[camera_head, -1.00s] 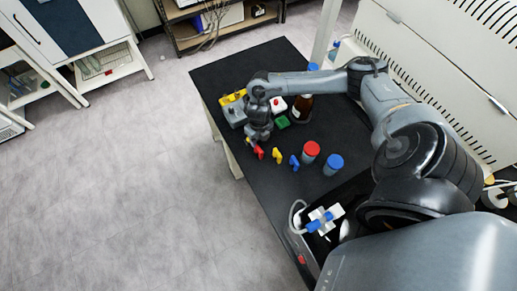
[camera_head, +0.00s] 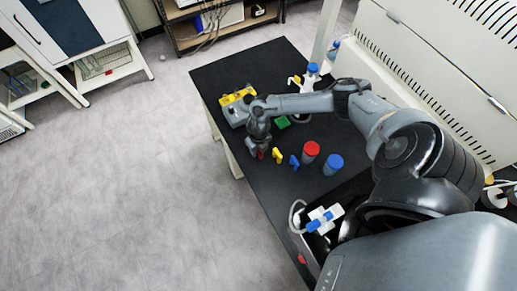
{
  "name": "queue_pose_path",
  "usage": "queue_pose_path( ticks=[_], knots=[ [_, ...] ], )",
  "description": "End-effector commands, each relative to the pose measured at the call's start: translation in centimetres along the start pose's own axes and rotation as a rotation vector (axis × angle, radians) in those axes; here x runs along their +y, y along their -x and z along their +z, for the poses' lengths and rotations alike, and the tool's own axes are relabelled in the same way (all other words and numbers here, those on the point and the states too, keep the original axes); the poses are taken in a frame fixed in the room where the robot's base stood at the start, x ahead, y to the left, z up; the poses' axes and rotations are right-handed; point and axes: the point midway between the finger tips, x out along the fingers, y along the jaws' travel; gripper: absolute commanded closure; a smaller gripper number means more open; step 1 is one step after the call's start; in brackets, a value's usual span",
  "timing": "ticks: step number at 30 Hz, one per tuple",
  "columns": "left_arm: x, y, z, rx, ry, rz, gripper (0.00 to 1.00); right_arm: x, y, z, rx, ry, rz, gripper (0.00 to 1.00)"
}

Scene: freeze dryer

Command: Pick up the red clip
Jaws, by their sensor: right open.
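The red clip (camera_head: 261,154) stands on the black table near its left edge, partly hidden by my right gripper. My right gripper (camera_head: 260,148) points down right over the red clip, its fingertips at or around it. The jaws are open; whether they touch the clip cannot be seen. A yellow clip (camera_head: 277,155) and a blue clip (camera_head: 294,162) stand in a row to the right of the red one. My left gripper is not in view.
A red-capped container (camera_head: 311,152) and a blue-capped container (camera_head: 333,164) stand right of the clips.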

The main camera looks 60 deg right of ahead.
Motion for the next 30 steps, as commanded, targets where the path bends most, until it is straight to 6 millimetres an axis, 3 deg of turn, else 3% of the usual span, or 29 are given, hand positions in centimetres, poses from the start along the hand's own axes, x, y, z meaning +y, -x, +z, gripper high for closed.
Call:
queue_pose_path(
  ticks=[7, 16, 30],
  knots=[
    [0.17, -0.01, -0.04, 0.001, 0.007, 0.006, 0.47, 0.0, -0.08, -0.01, 0.0, 0.001, 0.0, 0.56],
    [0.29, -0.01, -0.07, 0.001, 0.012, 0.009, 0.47, -0.01, -0.06, 0.0, 0.0, 0.0, 0.0, 1.0],
    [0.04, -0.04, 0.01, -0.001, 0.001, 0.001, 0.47, -0.03, 0.57, 0.05, -0.001, 0.002, 0.0, 1.0]
  ],
)
